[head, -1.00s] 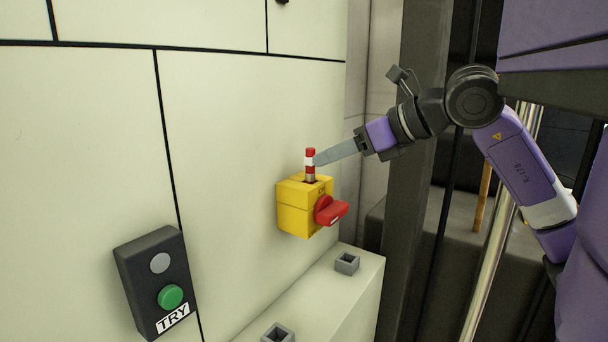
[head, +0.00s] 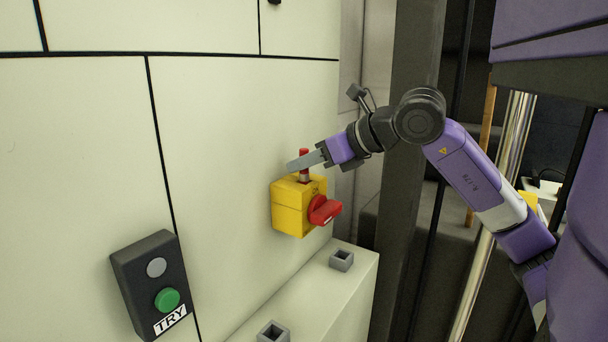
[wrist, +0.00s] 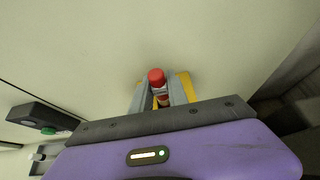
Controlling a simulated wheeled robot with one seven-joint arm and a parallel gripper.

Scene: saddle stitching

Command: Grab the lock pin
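The lock pin (head: 303,153) is a short upright post with a red top and red and white bands. It stands in the top of a yellow switch box (head: 286,207) on the pale wall. My gripper (head: 293,166) reaches in from the right at the height of the pin, and a finger covers part of it in the head view. In the wrist view the pin's red top (wrist: 156,76) shows between the two grey fingers (wrist: 159,92), one on each side. The fingers look apart, with a narrow gap beside the pin; contact is not clear.
A red rotary handle (head: 324,210) sticks out of the box front, below my gripper. A dark TRY button panel (head: 133,276) is on the wall at lower left. A pale ledge (head: 310,288) below carries two small grey square sockets (head: 342,260).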

